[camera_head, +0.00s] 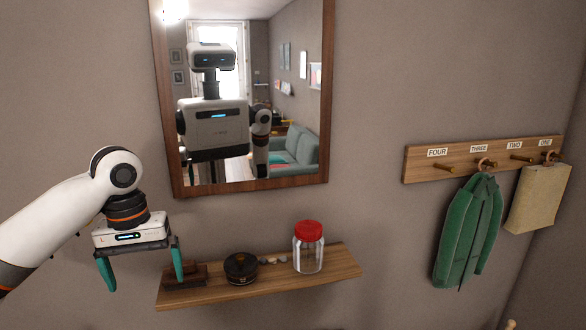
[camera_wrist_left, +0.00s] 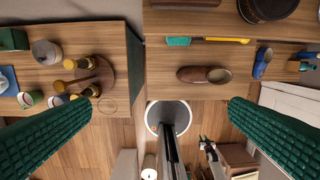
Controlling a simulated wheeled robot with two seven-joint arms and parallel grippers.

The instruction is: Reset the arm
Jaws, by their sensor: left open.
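My left gripper (camera_head: 143,280) hangs from the white left arm at the left of the head view, its two green fingers spread wide and pointing down. Nothing is between them. It is in front of the wall, by the left end of the wooden shelf (camera_head: 335,273); its right finger overlaps the dark wooden item (camera_head: 185,278) there. In the left wrist view the fingers (camera_wrist_left: 167,108) are wide apart, with floor and furniture far below. My right gripper cannot be made out in either view.
The shelf also holds a round dark tin (camera_head: 240,269) and a red-lidded glass jar (camera_head: 309,250). A mirror (camera_head: 295,100) hangs above. A peg rack (camera_head: 415,166) at right carries a green jacket (camera_head: 468,230) and a beige bag (camera_head: 540,197). A brown shoe (camera_wrist_left: 204,75) lies below.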

